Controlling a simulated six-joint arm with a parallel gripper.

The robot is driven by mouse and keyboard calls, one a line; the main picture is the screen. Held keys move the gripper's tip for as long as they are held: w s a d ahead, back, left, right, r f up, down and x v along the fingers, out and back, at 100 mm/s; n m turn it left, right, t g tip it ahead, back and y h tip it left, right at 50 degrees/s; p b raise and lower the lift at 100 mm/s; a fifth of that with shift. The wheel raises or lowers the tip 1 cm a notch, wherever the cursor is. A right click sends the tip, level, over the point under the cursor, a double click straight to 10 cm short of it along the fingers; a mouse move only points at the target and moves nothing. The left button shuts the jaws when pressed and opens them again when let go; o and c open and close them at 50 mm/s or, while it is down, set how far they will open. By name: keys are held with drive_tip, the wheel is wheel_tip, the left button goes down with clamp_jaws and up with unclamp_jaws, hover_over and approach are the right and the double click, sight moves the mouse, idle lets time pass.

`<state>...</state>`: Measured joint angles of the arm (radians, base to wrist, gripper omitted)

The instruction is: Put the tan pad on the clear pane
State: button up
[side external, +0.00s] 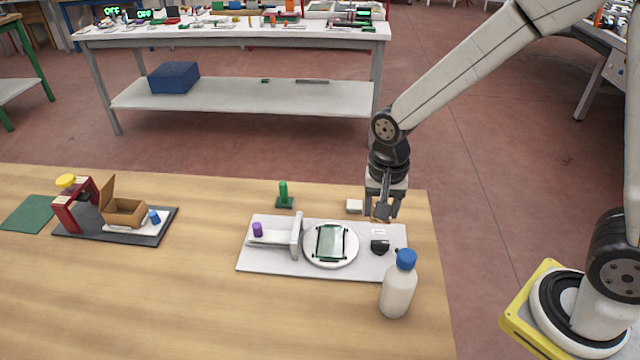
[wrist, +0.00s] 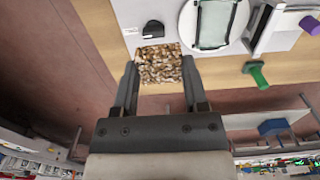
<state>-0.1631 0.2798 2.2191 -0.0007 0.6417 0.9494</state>
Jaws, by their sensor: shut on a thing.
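The tan pad (wrist: 159,64) is a speckled brown square held between the two fingers of my gripper (wrist: 160,85) in the wrist view. In the side view my gripper (side external: 382,212) is shut on the pad, above the right back edge of the grey base plate. The clear pane (side external: 330,242) lies on the round white turntable (side external: 345,261) to the left of my gripper. The pane also shows at the top of the wrist view (wrist: 214,24), apart from the pad.
A white bottle with a blue cap (side external: 397,290) stands at the base's front right. A black knob (side external: 380,247) sits right of the turntable. A green peg (side external: 284,194) and a white block (side external: 354,206) stand behind the base. The left bench holds a cardboard box (side external: 124,213).

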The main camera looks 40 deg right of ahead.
drive_tip(key=shift+s+a+r, duration=0.1)
drive_tip(key=shift+s+a, duration=0.1)
drive_tip(key=shift+s, duration=0.5)
drive_tip(key=shift+s+a+r, duration=0.15)
drive_tip(key=shift+s+a, duration=0.1)
drive_tip(key=shift+s, duration=0.5)
drive_tip(key=shift+s+a+r, duration=0.1)
drive_tip(key=shift+s+a, duration=0.1)
drive_tip(key=shift+s, duration=0.5)
hover_over(331, 240)
drive_tip(key=s, duration=0.2)
wheel_tip(331, 240, down, 8)
drive_tip(key=shift+w+f, duration=0.1)
drive_tip(key=shift+w, duration=0.05)
drive_tip(key=shift+w+f, duration=0.55)
drive_tip(key=shift+f, duration=0.1)
drive_tip(key=shift+w+f, duration=0.15)
drive_tip(key=shift+w+a+f, duration=0.1)
drive_tip(key=shift+f, duration=1.5)
drive_tip(key=shift+f, duration=0.1)
